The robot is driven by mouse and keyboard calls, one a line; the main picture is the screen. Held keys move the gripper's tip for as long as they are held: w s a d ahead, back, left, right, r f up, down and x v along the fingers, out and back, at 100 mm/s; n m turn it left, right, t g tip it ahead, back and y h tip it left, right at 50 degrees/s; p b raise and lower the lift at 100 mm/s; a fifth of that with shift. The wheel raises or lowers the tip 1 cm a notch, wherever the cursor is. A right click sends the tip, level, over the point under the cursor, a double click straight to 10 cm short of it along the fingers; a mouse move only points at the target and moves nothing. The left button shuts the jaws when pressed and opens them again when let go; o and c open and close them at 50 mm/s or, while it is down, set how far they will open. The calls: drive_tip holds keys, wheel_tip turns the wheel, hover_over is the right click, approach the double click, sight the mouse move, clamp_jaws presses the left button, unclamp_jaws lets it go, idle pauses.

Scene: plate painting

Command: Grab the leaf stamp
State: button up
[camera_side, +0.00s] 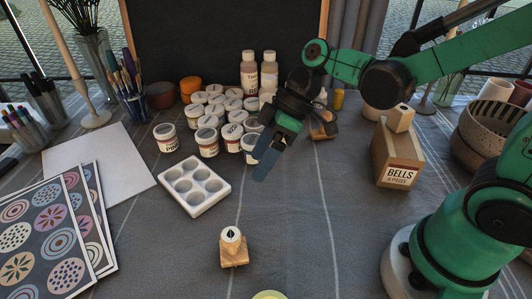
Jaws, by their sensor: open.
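A stamp (233,246) with a wooden base and a pale rounded top stands upright on the cloth at the front middle. A dark leaf-like mark shows on its top. My gripper (268,160) hangs above the table near the paint jars, up and to the right of the stamp and well apart from it. Its fingers point down and overlap in this view; nothing shows between them. Another wooden piece (322,130), perhaps a stamp, is partly hidden behind my gripper.
A white palette (194,187) lies behind the stamp, with several paint jars (207,142) beyond it. A box labelled BELLS (397,158) stands at right with a pale block (400,118) on top. Patterned sheets (45,235) lie at left. The cloth around the stamp is clear.

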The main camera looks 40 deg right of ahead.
sight(228, 237)
drive_tip(key=a+f+n+g+y, duration=0.1)
drive_tip(key=n+g, duration=0.1)
drive_tip(key=n, duration=0.1)
drive_tip(key=a+f+n+g+y, duration=0.1)
drive_tip(key=a+n+g+y, duration=0.1)
drive_tip(key=n, duration=0.2)
drive_tip(key=s+a+f+n+g+y, duration=0.1)
drive_tip(key=a+n+g+y, duration=0.1)
drive_tip(key=n, duration=0.2)
drive_tip(key=shift+s+f, duration=0.1)
drive_tip(key=shift+f, duration=0.3)
drive_tip(key=shift+s+a+f+n+g+y, duration=0.2)
drive_tip(key=shift+s+f+n+g+y, duration=0.15)
drive_tip(key=shift+n, duration=0.65)
drive_tip(key=shift+g, duration=0.25)
drive_tip(key=shift+x, duration=2.75)
clamp_jaws()
drive_tip(key=shift+r, duration=0.2)
